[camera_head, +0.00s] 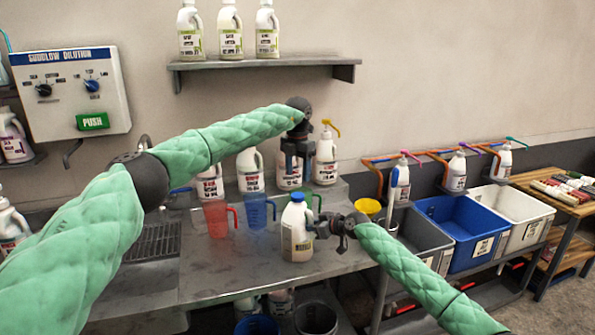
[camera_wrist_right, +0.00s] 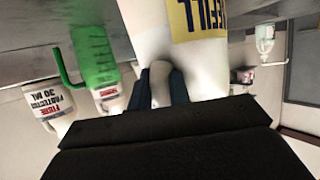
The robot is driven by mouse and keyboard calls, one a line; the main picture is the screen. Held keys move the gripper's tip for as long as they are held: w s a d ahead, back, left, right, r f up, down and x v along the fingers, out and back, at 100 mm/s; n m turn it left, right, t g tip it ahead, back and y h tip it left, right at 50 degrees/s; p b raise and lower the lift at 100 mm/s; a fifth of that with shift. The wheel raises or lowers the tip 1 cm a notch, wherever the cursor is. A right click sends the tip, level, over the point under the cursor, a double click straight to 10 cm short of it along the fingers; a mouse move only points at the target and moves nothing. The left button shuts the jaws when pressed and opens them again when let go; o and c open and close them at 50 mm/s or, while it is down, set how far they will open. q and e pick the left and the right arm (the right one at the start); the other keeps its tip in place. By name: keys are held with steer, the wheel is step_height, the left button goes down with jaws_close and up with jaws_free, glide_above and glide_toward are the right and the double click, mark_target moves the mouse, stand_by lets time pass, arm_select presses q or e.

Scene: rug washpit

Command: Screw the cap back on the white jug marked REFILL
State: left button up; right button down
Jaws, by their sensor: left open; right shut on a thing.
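The white jug (camera_head: 297,238) stands upright near the front of the grey bench in the head view. In the right wrist view the jug (camera_wrist_right: 150,25) shows a yellow label with REFILL, seen upside down. A blue cap (camera_head: 297,197) sits on the jug's mouth; I cannot tell how tightly. My right gripper (camera_head: 318,228) is shut on the jug's handle from the right; the handle (camera_wrist_right: 160,84) shows between its fingers in the wrist view. My left gripper (camera_head: 297,168) is open and empty, pointing down above the cap, apart from it.
Several white bottles line the bench's back, one a pump bottle (camera_head: 326,160). A yellow cup (camera_head: 370,207) is right. The bench front left (camera_head: 225,275) is clear.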

mark_target(297, 195)
arm_select(q)
steer(key=n, duration=0.3)
steer(key=shift+f, duration=0.15)
stand_by(0.4)
steer(key=shift+f, duration=3.9)
steer(key=c, duration=1)
steer(key=shift+a, duration=0.1)
